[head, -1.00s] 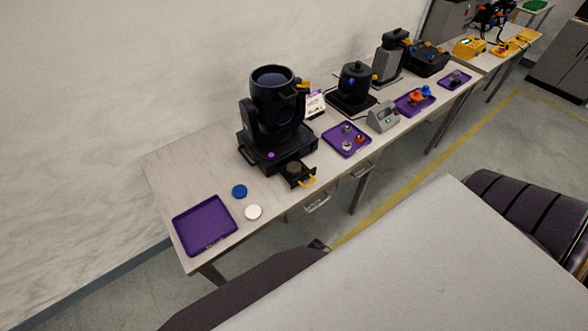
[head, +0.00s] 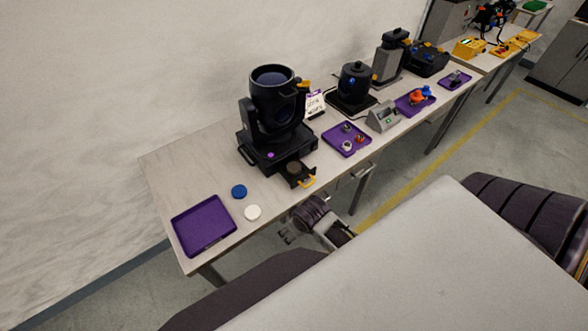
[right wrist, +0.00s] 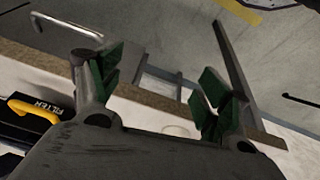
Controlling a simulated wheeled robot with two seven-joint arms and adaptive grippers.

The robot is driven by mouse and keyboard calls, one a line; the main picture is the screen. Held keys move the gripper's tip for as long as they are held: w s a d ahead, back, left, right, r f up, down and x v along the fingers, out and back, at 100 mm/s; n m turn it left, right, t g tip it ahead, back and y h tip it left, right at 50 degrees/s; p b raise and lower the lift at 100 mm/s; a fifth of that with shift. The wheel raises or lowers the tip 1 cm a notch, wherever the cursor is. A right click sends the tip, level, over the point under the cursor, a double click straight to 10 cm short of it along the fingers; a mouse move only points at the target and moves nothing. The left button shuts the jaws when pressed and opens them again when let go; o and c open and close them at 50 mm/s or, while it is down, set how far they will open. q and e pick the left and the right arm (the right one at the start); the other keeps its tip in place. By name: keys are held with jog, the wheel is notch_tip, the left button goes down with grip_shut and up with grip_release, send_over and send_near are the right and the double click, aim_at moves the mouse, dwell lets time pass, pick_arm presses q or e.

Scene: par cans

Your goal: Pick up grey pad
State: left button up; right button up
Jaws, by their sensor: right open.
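No pad is clearly grey. A dark disc (head: 294,168), possibly the grey pad, lies in the open black drawer with a yellow handle (head: 307,182) at the front of the moving-head light. A blue disc (head: 239,191) and a white disc (head: 252,212) lie on the table to its left. My right gripper (head: 286,235) is beside the table's front edge, apart from the discs. In the right wrist view my right gripper (right wrist: 160,82) is open and empty, its green pads spread apart. The drawer's yellow handle (right wrist: 33,110) shows at left there. My left gripper is out of view.
An empty purple tray (head: 204,225) lies at the table's near end. The tall black moving-head light (head: 273,115) stands behind the drawer. A purple tray with small parts (head: 346,140) is farther right. A metal handle hangs under the table edge.

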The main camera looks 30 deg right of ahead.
jog(key=w+a+r+n+t, duration=0.2)
jog(key=w+r+t, duration=0.4)
jog(key=w+r, duration=0.6)
jog(key=w+a+r+n+t, duration=0.25)
jog(key=w+r+t, duration=0.45)
jog(key=r, duration=0.8)
jog(key=w+a+r+n+y, duration=0.2)
jog(key=a+r+n+y, duration=0.8)
jog(key=a+n+y, duration=0.4)
jog(key=s+a+f+n+g+y, duration=0.2)
jog(key=a+n+g+y, duration=0.1)
jog(key=n+g, duration=0.4)
jog(key=s+d+f+n+g+h, duration=0.1)
jog(key=d+f+n+g+h, duration=0.3)
jog(key=f, duration=0.3)
jog(key=d+f+n+g+h, duration=0.35)
jog(key=f+n, duration=0.25)
jog(key=f, duration=0.2)
jog(key=w+d+f+g+h, duration=0.1)
jog(key=d+h, duration=0.3)
jog(key=d, duration=0.8)
jog(key=d+f+g+h, duration=0.1)
jog(key=d+h, duration=0.4)
jog(key=d, duration=0.8)
jog(key=shift+w+d+f+m, duration=0.2)
jog(key=shift+w+f+m, duration=0.25)
jog(key=shift+f, duration=0.25)
jog(key=shift+h, duration=0.25)
